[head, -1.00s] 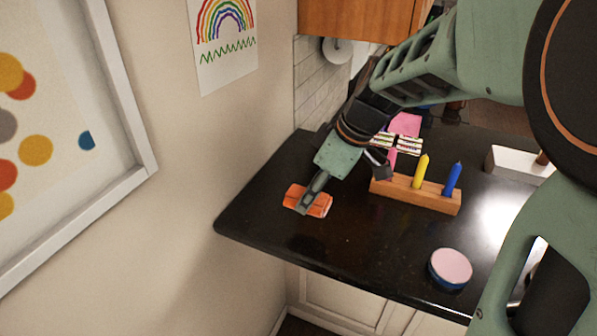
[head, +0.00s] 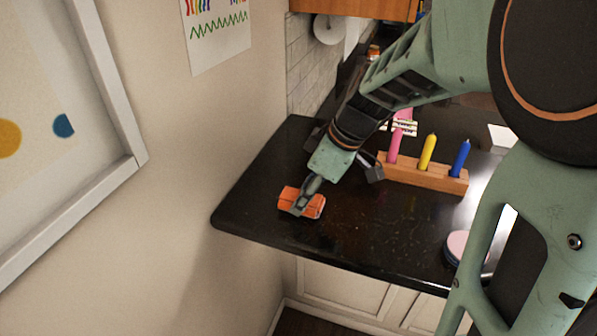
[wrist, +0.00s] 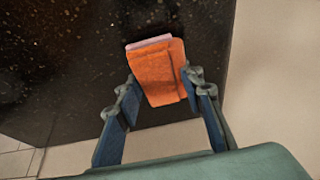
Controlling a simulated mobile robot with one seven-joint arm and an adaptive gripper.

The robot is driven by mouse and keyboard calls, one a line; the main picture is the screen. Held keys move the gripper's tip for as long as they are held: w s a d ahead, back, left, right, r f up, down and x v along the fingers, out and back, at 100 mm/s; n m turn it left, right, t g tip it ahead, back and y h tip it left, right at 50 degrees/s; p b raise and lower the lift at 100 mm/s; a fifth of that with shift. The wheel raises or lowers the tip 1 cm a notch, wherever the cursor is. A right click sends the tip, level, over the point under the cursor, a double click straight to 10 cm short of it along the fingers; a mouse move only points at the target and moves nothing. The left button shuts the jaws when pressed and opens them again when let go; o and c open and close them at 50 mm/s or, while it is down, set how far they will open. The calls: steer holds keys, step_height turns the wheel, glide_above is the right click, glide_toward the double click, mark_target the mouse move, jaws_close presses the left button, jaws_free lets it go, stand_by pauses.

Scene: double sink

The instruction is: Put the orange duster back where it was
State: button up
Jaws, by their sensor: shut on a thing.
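The orange duster (head: 315,208) is at the left end of the black counter (head: 260,215), near its front corner. My gripper (head: 301,198) reaches down from the upper right and is shut on it. In the wrist view the duster (wrist: 160,70) shows as an orange block with a pale pink edge at its far end. The fingers of my gripper (wrist: 160,85) are on either side of its near part. I cannot tell whether the duster touches the counter or is slightly above it.
A wooden holder (head: 425,178) with pink, yellow and blue markers stands to the right of my gripper. A round pink-topped object (head: 457,246) is partly hidden by my arm. The wall (head: 180,180) is close on the left.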

steer(key=shift+f, duration=0.15)
steer(key=shift+d, duration=0.1)
steer(key=shift+f, duration=0.2)
steer(key=o, duration=1.1)
steer(key=shift+r, duration=0.1)
steer(key=shift+r, duration=0.2)
steer(key=v, duration=1.2)
steer(key=shift+s, duration=0.1)
